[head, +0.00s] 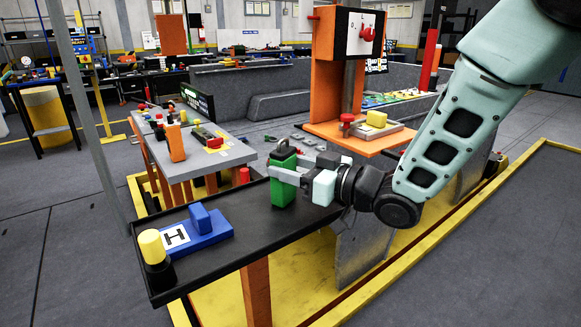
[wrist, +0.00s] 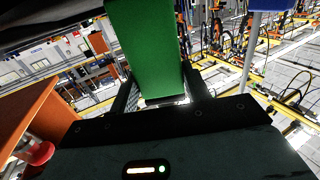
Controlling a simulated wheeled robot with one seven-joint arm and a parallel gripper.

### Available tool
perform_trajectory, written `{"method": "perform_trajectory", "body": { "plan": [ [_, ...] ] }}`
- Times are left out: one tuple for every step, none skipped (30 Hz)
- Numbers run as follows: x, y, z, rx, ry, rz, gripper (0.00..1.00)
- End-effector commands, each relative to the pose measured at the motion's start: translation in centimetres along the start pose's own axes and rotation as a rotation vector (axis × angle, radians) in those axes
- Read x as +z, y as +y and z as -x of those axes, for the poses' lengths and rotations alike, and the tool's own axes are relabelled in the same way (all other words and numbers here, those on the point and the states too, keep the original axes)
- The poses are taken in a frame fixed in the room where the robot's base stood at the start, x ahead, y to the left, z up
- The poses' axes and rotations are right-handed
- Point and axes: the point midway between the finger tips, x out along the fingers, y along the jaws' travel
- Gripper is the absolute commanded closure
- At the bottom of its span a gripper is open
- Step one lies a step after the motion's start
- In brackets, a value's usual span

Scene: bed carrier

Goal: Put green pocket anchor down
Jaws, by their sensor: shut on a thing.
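The green pocket anchor (head: 284,192) is an upright green block with a dark loop on top, at the right part of the black tray table. My gripper (head: 283,174) is shut on it from the right side. In the wrist view the green block (wrist: 150,45) fills the space between the dark fingers (wrist: 160,95). Its lower end appears at or just above the black tray (head: 240,241); I cannot tell if it touches. Part of the block is hidden behind a finger.
A blue block with an "H" label (head: 196,232) and a yellow-topped black cylinder (head: 154,255) stand on the tray's left part. A grey table (head: 220,160) with several parts is behind. An orange stand (head: 325,95) rises behind my gripper. The tray's front middle is clear.

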Motion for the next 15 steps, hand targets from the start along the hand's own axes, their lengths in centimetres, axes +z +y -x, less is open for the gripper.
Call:
{"method": "perform_trajectory", "body": {
  "plan": [
    [-0.17,0.01,-0.02,0.000,0.003,0.001,0.83],
    [-0.20,0.01,-0.02,0.000,0.004,0.002,0.83],
    [-0.20,0.01,-0.02,0.000,0.003,0.001,0.83],
    [-0.20,0.02,-0.02,0.000,0.003,0.001,0.83],
    [-0.19,0.02,-0.02,0.000,0.003,0.001,0.83],
    [-0.12,0.02,-0.02,0.000,0.003,0.001,0.83],
    [0.00,0.02,-0.02,0.000,0.003,0.001,0.83],
    [0.12,0.03,-0.02,0.000,0.003,0.001,0.83],
    [0.27,0.03,-0.02,0.000,0.003,0.001,0.83],
    [0.22,0.02,-0.01,0.000,0.002,0.001,0.47],
    [0.16,0.02,-0.01,0.000,0.001,0.001,0.39],
    [0.15,0.02,-0.01,0.000,0.001,0.001,0.31],
    [0.15,0.02,-0.01,0.000,0.001,0.001,0.31],
    [0.15,0.02,-0.01,0.000,0.001,0.001,0.31],
    [0.15,0.02,-0.01,0.000,0.001,0.001,0.31]
  ]
}}
